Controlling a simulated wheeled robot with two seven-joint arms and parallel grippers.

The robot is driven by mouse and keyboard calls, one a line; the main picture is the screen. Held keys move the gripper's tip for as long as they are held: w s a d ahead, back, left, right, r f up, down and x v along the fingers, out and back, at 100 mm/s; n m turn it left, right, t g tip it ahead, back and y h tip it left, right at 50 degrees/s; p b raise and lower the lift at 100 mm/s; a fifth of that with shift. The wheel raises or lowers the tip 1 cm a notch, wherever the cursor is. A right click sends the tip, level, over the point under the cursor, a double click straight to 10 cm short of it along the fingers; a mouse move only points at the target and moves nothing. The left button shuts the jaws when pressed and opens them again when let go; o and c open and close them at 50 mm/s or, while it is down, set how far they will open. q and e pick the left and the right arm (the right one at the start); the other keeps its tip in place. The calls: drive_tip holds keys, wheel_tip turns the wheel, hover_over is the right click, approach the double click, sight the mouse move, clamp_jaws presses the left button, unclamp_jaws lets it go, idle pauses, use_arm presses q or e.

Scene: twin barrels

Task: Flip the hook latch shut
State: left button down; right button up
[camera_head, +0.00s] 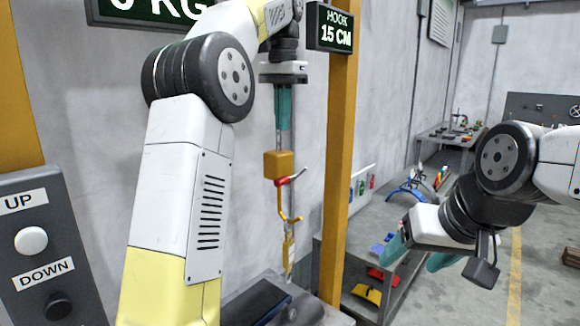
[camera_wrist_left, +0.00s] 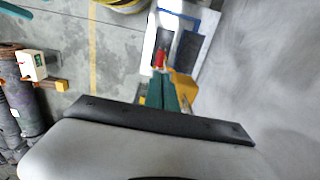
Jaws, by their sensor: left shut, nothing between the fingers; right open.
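The orange hook (camera_head: 289,207) hangs below an orange block (camera_head: 278,164), near the middle of the head view. Its red latch (camera_head: 290,179) sticks out up to the right, with its tip apart from the hook's tip. The latch (camera_wrist_left: 159,60) and the block (camera_wrist_left: 183,88) also show in the left wrist view, just past the fingertips. My left gripper (camera_head: 284,126) points down above the block, its teal fingers (camera_wrist_left: 164,88) shut and empty. Contact with the block or latch cannot be told. My right gripper (camera_head: 418,257) is open and empty at the right, far from the hook.
An orange post (camera_head: 338,150) stands right of the hook, with a "HOOK 15 CM" display (camera_head: 330,27). An UP/DOWN button panel (camera_head: 45,250) is at the left. A yellow part (camera_head: 288,252) stands below the hook. A grey shelf (camera_head: 395,300) with coloured items lies behind the post.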

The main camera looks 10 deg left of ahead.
sight(283, 178)
use_arm(q)
wheel_tip(283, 178, down, 12)
drive_tip(key=shift+r, duration=0.1)
idle(0.4)
idle(0.4)
